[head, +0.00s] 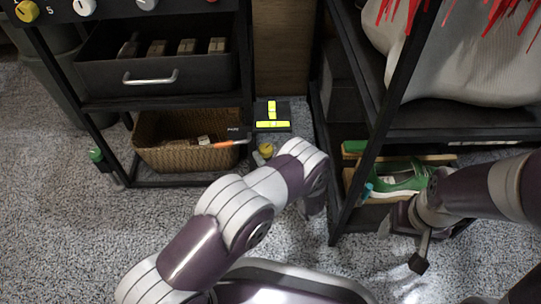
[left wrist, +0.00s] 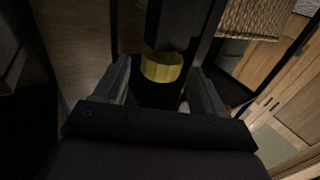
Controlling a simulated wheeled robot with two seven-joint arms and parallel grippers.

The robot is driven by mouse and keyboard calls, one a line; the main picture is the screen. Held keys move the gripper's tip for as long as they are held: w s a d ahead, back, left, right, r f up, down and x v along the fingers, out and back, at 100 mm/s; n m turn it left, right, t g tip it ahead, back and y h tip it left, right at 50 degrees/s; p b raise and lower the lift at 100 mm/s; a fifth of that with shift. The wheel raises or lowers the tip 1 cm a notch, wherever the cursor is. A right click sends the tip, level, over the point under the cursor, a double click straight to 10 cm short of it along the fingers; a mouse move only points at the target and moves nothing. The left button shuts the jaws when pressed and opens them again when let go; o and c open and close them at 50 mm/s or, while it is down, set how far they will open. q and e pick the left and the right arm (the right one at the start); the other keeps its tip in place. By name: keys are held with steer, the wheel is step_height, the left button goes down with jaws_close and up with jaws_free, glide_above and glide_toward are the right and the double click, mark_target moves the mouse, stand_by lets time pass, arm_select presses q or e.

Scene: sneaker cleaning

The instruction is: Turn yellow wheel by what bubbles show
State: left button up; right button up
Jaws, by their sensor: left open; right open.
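The yellow wheel (head: 265,150) sits low by the right front foot of the dark rack, just left of my left arm. In the left wrist view the yellow wheel (left wrist: 162,67) lies between the open fingertips of my left gripper (left wrist: 161,72), with gaps visible at both sides. My left gripper is mostly hidden behind my arm in the head view. A dark level (head: 272,125) with yellow-green vials in a T shape lies behind the wheel; its bubbles are too small to read. My right gripper (head: 421,252) is open near the right shelf.
The dark rack (head: 170,104) at left holds a drawer, a wicker basket (head: 190,160) and top knobs. A green wheel (head: 97,156) is at its left foot. The right shelf (head: 352,190) holds a green shoe (head: 405,180). Carpet at front left is clear.

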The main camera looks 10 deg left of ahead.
arm_select(q)
steer(key=shift+c, duration=0.4)
steer(key=c, duration=1)
steer(key=shift+s+r+m+t+h+p, duration=0.1)
steer(key=shift+r+m+t+h+p, duration=0.1)
steer(key=shift+m+t+h+p, duration=0.25)
steer(key=h+p, duration=0.1)
steer(key=m+t+p, duration=0.1)
steer(key=p, duration=0.1)
steer(key=shift+s+a+r+m+h, duration=0.1)
steer(key=shift+s+a+m+h, duration=0.15)
steer(key=shift+h, duration=0.1)
steer(key=m+t+h+p, duration=0.1)
steer(key=t+h+p, duration=0.1)
steer(key=shift+a+m+h, duration=0.15)
steer(key=shift+m+h, duration=0.25)
steer(key=shift+s+a+f+m+t+h+p, duration=0.1)
steer(key=shift+f+m+t+h+p, duration=0.1)
steer(key=shift+m+h+p, duration=0.3)
steer(key=shift+a+f+m+t+h+p, duration=0.15)
steer(key=shift+m+h, duration=0.15)
steer(key=shift+h, duration=0.4)
steer(key=shift+d, duration=0.1)
